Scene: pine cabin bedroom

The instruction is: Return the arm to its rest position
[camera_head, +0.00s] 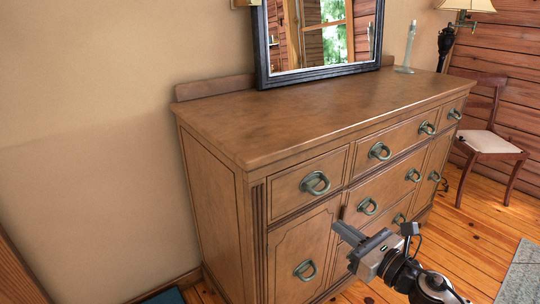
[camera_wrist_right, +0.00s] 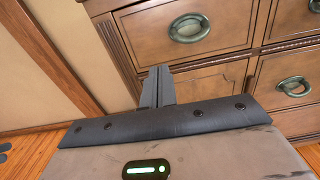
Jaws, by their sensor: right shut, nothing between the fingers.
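My right gripper (camera_head: 345,232) is shut and empty in the lower right of the head view, in front of the wooden dresser (camera_head: 235,140). Its arm comes in from the bottom right. In the right wrist view the two fingers of the right gripper (camera_wrist_right: 158,86) are together and point toward the dresser front (camera_wrist_right: 130,30), with nothing between them. I cannot tell whether the fingertips touch the dresser. My left gripper does not show in either view.
The dresser's drawers look shut, with ring handles (camera_head: 315,183) sticking out. A framed mirror (camera_head: 320,35) and a glass candlestick (camera_head: 407,50) stand on top. A chair (camera_head: 488,140) stands at the right, near a rug (camera_head: 522,275). Wood floor (camera_head: 480,235) lies open right of the dresser.

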